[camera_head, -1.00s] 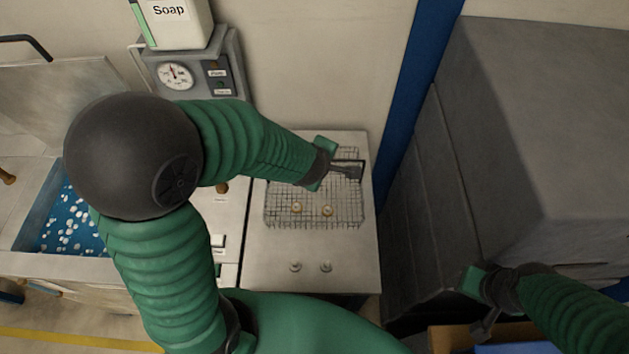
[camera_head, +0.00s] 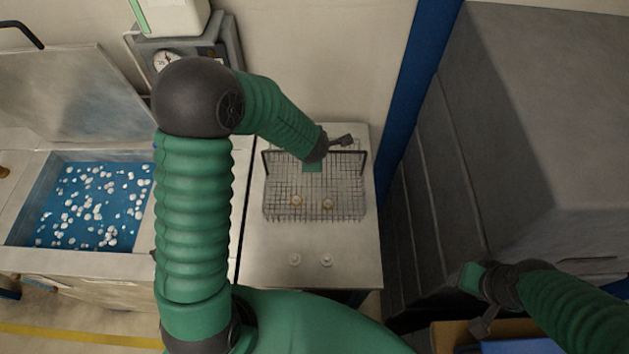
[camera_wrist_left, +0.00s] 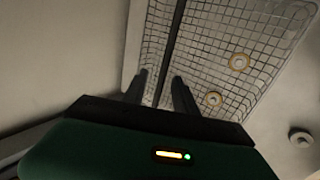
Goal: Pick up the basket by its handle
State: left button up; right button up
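The wire mesh basket (camera_head: 278,203) stands on the light bench top with two small round pieces in it. Its dark handle (camera_head: 265,163) crosses the far part of the basket, its middle partly hidden by my left arm. My left gripper (camera_head: 341,141) is over the far side of the basket. In the left wrist view the basket (camera_wrist_left: 215,40) fills the upper right, and the handle (camera_wrist_left: 172,40) runs down between the fingers of my left gripper (camera_wrist_left: 161,88), which stand apart on either side of it. My right gripper (camera_head: 480,324) is at the lower right, away from the basket; its finger opening is unclear.
Two small round pieces (camera_head: 295,260) (camera_head: 326,260) sit on the bench in front of the basket. An open tank (camera_head: 95,205) with white balls on blue is left. A large grey cabinet (camera_head: 540,130) and a blue post (camera_head: 400,100) stand right.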

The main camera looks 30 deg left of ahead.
pick_arm(q)
jog(key=x, duration=0.4)
jog(key=shift+s+r, duration=0.1)
grip_shut()
dwell(1.2)
